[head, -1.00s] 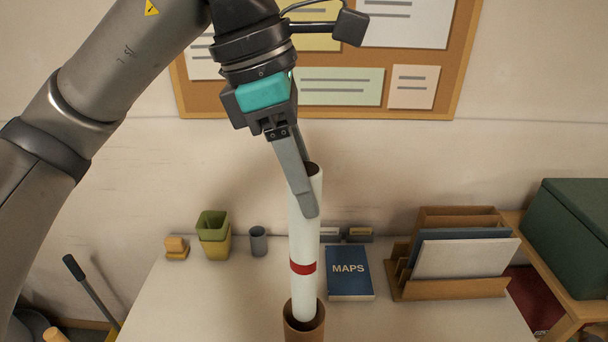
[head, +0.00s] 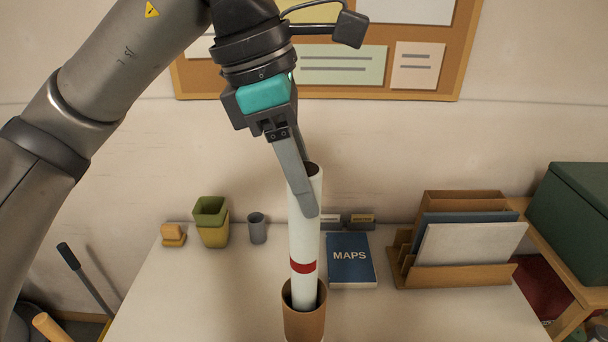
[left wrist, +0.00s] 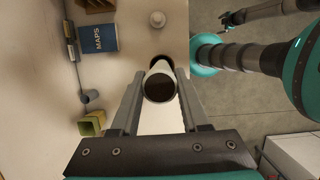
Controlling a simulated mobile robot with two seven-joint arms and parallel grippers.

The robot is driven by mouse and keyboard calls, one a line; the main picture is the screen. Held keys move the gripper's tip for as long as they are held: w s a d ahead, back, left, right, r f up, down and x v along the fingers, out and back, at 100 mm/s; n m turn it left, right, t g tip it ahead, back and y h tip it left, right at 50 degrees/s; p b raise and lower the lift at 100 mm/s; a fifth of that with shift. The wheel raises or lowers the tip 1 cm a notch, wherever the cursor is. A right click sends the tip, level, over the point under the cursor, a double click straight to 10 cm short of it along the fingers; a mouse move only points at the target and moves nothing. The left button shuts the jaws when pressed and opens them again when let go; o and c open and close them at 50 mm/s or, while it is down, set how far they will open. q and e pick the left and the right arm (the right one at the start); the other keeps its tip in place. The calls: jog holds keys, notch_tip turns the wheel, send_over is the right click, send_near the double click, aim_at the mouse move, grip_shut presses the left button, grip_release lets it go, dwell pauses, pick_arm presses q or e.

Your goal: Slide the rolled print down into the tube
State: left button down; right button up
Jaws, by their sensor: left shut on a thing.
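The rolled print (head: 305,235) is a white roll with a red band near its lower end. My left gripper (head: 309,190) is shut on its upper part and holds it nearly upright. In the left wrist view the print's open end (left wrist: 160,86) shows between the fingers (left wrist: 160,95). The brown tube (head: 304,322) stands upright on the table. The print's lower end shows within the tube's mouth; how deep it sits is not clear. My right arm shows in the left wrist view, with a small dark end that looks like my right gripper (left wrist: 232,18); its jaw state is unclear.
A blue MAPS book (head: 350,262) lies right of the print, and a wooden file holder (head: 460,274) stands farther right.

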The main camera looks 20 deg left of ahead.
aim_at(304, 275)
pick_arm(q)
jog(key=shift+f+b, duration=6.2)
jog(key=shift+f, duration=0.8)
jog(key=shift+f+b, duration=0.7)
jog(key=shift+f, duration=0.05)
jog(key=shift+f+b, duration=0.55)
jog(key=shift+f, duration=0.1)
jog(key=shift+f+b, duration=0.35)
jog(key=shift+f, duration=0.05)
pick_arm(e)
notch_tip(304, 275, down, 16)
jog(key=w+d, duration=0.2)
jog(key=shift+w+r+t, duration=0.15)
jog(key=shift+w+t, duration=0.15)
jog(key=shift+w, duration=0.1)
pick_arm(q)
jog(key=shift+c, duration=1.6)
grip_release()
jog(key=shift+r, duration=0.1)
pick_arm(e)
jog(key=shift+r, duration=0.1)
pick_arm(q)
jog(key=shift+r+p, duration=0.5)
notch_tip(304, 275, up, 29)
jog(key=p, duration=2.7)
jog(key=shift+r, duration=0.15)
pick_arm(e)
notch_tip(304, 275, up, 28)
jog(key=shift+w+r, duration=0.15)
